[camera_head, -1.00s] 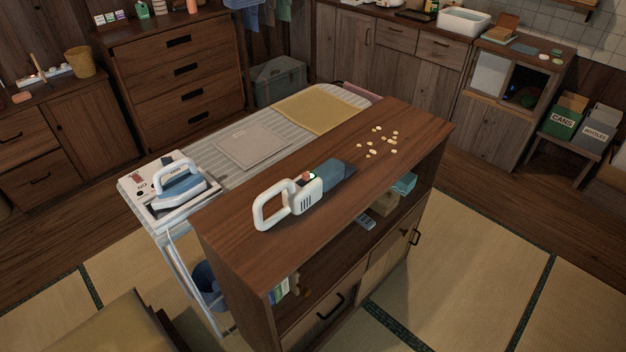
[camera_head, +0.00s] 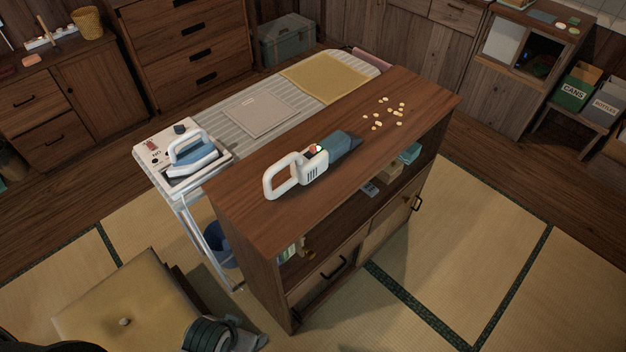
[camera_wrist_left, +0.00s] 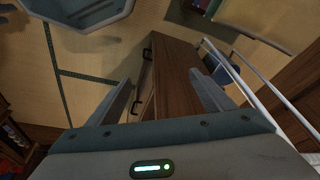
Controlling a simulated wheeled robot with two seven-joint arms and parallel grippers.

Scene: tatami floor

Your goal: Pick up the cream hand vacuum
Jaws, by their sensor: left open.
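The cream hand vacuum (camera_head: 283,177) lies on the wooden top of a low cabinet (camera_head: 250,222) in the head view. Its looped cream handle points left toward the near end, and its dark blue-grey nozzle (camera_head: 340,144) points right and away. Part of my left arm shows at the bottom edge of the head view, low and apart from the vacuum. In the left wrist view my left gripper (camera_wrist_left: 163,95) has its two fingers spread, with nothing held between them. The cabinet shows beyond the fingers; the vacuum is not visible there. My right gripper is not in view.
Several pale pieces (camera_head: 385,112) lie scattered beyond the nozzle. An ironing board (camera_head: 225,90) with a blue-and-white iron (camera_head: 190,155) runs along the cabinet's far side. A cushion (camera_head: 125,305) is at the lower left. Tatami right of the cabinet is clear.

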